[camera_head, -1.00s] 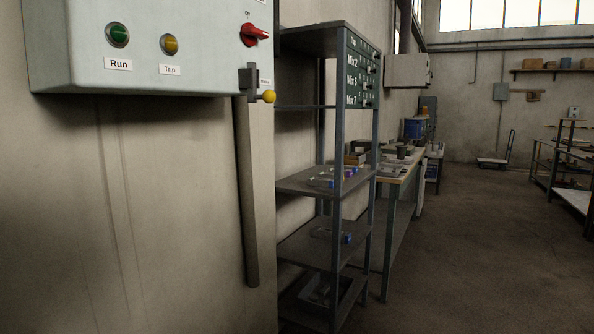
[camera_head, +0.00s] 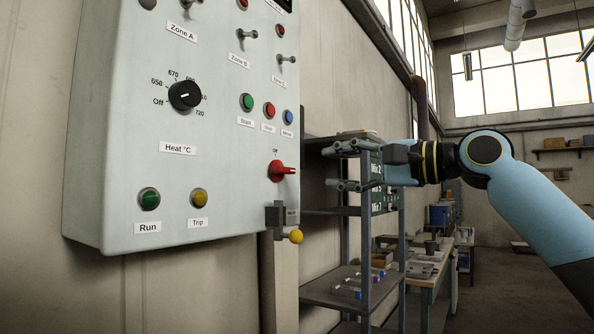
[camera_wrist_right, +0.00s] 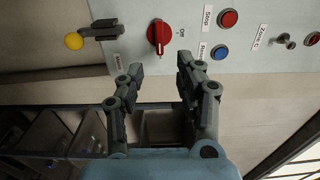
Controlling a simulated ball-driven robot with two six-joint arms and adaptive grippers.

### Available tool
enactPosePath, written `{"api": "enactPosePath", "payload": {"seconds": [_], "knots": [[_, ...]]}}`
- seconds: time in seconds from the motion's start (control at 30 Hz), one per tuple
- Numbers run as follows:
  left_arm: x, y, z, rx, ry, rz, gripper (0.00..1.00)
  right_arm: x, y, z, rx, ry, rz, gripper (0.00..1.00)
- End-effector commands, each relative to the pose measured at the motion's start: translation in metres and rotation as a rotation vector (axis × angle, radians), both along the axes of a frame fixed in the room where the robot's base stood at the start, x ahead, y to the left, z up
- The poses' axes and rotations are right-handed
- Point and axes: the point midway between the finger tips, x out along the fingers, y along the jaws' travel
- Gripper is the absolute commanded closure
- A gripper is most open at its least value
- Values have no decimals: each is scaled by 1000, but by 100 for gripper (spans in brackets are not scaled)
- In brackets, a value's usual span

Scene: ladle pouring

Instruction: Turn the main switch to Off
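The main switch is a red rotary knob (camera_head: 281,171) low on the right side of the pale control panel. A small label that looks like "Off" (camera_head: 275,151) is above it, and the knob's handle points right. In the right wrist view the red knob (camera_wrist_right: 158,36) is near the top centre, its white mark pointing down in the picture, with "Off" to its right. My right gripper (camera_head: 332,166) is open and empty, to the right of the knob and apart from it. Its fingers (camera_wrist_right: 160,66) spread below the knob in the wrist view. My left gripper is not in view.
A lever with a yellow ball (camera_head: 296,237) sticks out below the knob. Push buttons, such as the red one (camera_head: 269,110), sit above it. The heat dial (camera_head: 185,95) is to the left. A metal shelf (camera_head: 345,292) stands behind my right gripper.

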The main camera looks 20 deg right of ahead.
Motion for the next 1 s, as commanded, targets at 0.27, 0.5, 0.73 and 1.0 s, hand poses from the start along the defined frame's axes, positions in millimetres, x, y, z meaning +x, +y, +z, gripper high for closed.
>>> {"api": "enactPosePath", "payload": {"seconds": [0.27,0.5,0.73,1.0], "knots": [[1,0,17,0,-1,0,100,40,33,3,8,1,3,64],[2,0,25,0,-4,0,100,68,54,1,2,2,1,64],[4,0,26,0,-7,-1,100,75,59,-1,-1,2,0,64],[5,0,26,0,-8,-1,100,75,59,-1,0,1,0,78]]}}
